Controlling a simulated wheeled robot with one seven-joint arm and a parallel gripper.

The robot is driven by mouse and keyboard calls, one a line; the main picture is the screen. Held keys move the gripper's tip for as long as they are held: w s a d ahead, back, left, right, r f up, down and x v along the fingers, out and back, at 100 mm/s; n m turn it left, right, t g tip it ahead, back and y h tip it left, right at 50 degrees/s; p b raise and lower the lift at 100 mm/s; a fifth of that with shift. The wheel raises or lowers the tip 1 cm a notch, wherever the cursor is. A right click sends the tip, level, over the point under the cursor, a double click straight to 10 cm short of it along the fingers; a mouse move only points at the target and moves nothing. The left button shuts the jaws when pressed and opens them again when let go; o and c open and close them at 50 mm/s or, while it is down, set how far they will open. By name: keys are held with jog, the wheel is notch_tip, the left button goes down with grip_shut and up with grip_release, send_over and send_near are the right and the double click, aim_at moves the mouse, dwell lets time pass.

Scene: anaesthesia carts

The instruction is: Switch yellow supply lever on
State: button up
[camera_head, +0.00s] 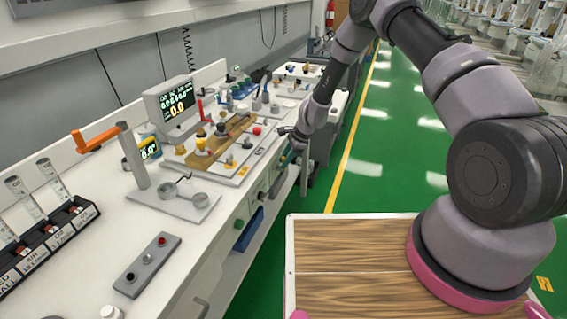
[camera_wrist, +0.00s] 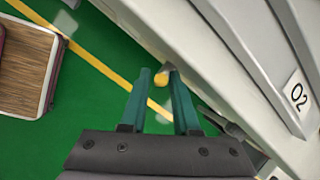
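A small yellow knob or lever end (camera_wrist: 161,79) shows in the wrist view, at the edge of the grey-white cart front. My gripper (camera_wrist: 158,73) has two teal fingers standing apart, with the yellow end between their tips in the picture. I cannot tell whether either finger touches it. In the head view my gripper (camera_head: 285,158) is at the front side of the cart bench, below the worktop edge. The yellow lever cannot be made out there.
A label reading O2 (camera_wrist: 297,96) is on the cart front at right. The bench worktop (camera_head: 100,205) holds a display (camera_head: 171,108), an orange-handled stand (camera_head: 133,155) and flow tubes. A blue handle (camera_head: 247,230) juts from the front. Green floor (camera_head: 390,170) is clear.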

jog(key=shift+a+f, duration=0.25)
jog(key=shift+f, duration=0.25)
grip_shut()
jog(key=shift+w, duration=0.1)
dwell(1.1)
